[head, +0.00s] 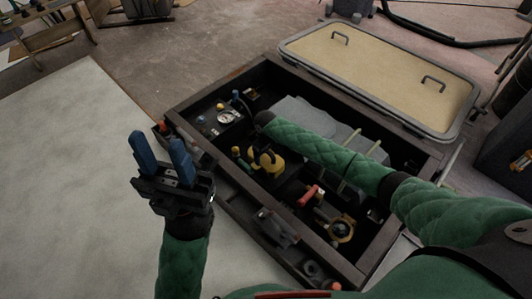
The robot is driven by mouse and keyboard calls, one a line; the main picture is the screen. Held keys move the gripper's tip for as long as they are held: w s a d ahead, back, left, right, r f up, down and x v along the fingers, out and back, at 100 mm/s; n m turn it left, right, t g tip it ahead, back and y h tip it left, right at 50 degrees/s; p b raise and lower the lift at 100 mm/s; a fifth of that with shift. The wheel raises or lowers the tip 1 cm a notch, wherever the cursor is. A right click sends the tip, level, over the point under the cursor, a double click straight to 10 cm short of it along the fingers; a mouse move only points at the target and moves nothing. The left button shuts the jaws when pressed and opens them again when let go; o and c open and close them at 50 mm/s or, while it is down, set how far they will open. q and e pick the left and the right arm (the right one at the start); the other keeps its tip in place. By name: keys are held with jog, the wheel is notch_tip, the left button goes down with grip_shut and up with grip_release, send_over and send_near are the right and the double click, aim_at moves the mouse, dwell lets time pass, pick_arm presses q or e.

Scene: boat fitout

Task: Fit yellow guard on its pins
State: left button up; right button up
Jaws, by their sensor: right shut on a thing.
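The yellow guard (266,161) is a small rounded piece inside the dark open bay, left of its middle. Its pins cannot be made out, and I cannot tell whether it sits on them. My right arm reaches across the bay from the right. Its dark hand, my right gripper (261,119), is just above the guard in the picture.
The dark bay frame (221,84) surrounds a gauge (225,117), a red handle (308,195), a brass round fitting (341,231) and a grey casing (300,111). A tan hatch lid (385,75) with two handles lies behind. Pale floor at left (70,150) is clear.

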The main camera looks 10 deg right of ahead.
aim_at(266, 157)
jog(key=shift+f, duration=0.25)
jog(key=shift+f, duration=0.35)
jog(key=shift+f, duration=0.3)
jog(key=shift+f, duration=0.4)
jog(key=shift+f, duration=0.7)
jog(key=o, duration=1.1)
jog(key=shift+f, duration=0.1)
jog(key=shift+o, duration=0.2)
